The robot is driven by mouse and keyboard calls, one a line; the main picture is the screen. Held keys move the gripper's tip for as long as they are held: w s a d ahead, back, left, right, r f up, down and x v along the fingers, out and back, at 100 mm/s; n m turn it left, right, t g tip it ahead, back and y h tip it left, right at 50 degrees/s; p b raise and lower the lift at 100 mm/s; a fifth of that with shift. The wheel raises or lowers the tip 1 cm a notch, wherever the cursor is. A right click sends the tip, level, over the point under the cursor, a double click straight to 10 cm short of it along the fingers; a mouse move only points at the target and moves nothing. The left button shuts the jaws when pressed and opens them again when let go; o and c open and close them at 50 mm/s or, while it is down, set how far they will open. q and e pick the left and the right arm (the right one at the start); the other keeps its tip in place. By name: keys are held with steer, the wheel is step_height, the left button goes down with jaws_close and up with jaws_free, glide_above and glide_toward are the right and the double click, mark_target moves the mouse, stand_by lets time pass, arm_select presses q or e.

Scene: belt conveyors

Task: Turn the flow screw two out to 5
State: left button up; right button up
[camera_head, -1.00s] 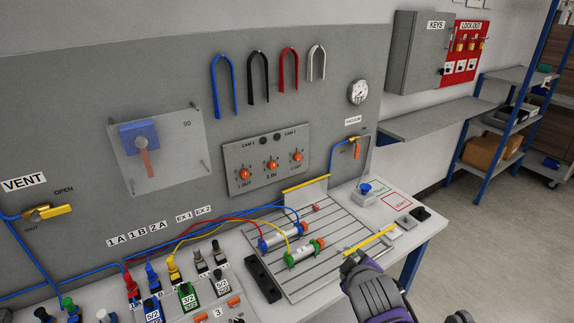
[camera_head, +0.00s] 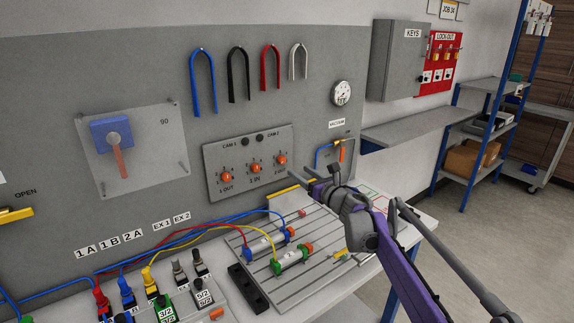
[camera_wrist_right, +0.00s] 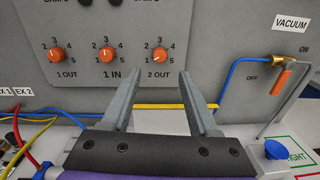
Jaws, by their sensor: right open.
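The flow screw 2 OUT (camera_head: 281,160) is the orange knob at the right of the row of three on a grey panel (camera_head: 212,165). In the right wrist view the 2 OUT knob (camera_wrist_right: 160,54) has a scale from 1 to 5 around it. Its pale mark seems to point to the lower left, near 1, but it is small. My right gripper (camera_head: 322,176) is open and empty, to the right of and below the knob in the head view. In the wrist view its fingertips (camera_wrist_right: 159,75) straddle the space just below the knob, apart from it. My left gripper is not in view.
The 1 IN knob (camera_wrist_right: 106,54) and 1 OUT knob (camera_wrist_right: 56,54) sit to the left. An orange vacuum lever (camera_wrist_right: 283,79) with a blue hose is to the right. Below are a grooved plate (camera_head: 315,275) with cylinders and hoses, and a blue button (camera_wrist_right: 274,149).

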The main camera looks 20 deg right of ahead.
mark_target(283, 160)
steer(key=p+x, duration=0.1)
steer(key=x, duration=0.7)
steer(key=shift+w+a, duration=0.1)
steer(key=shift+w, duration=0.25)
jaws_close()
